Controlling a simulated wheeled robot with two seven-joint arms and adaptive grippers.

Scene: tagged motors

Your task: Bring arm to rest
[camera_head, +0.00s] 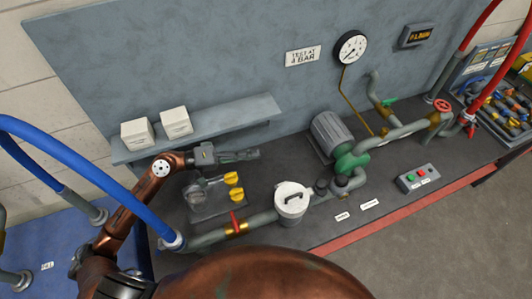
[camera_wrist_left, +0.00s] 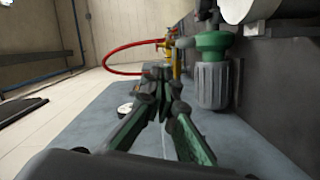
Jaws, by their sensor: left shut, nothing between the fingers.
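My left arm (camera_head: 127,206), copper-coloured, comes in from the lower left of the head view and reaches over the left part of the dark bench. Its left gripper (camera_head: 256,154) points right, in front of the grey wall shelf. In the left wrist view the two finger linkages converge and the fingertips (camera_wrist_left: 160,75) meet with nothing between them. My right gripper does not show.
A plate with yellow handles (camera_head: 233,180), a white lidded pot (camera_head: 291,200) and a motor with a green pump (camera_head: 352,162) stand on the bench. White boxes (camera_head: 176,122) sit on the shelf (camera_head: 235,122). A blue hose (camera_head: 100,175) arches at left. A button box (camera_head: 417,178) stands right.

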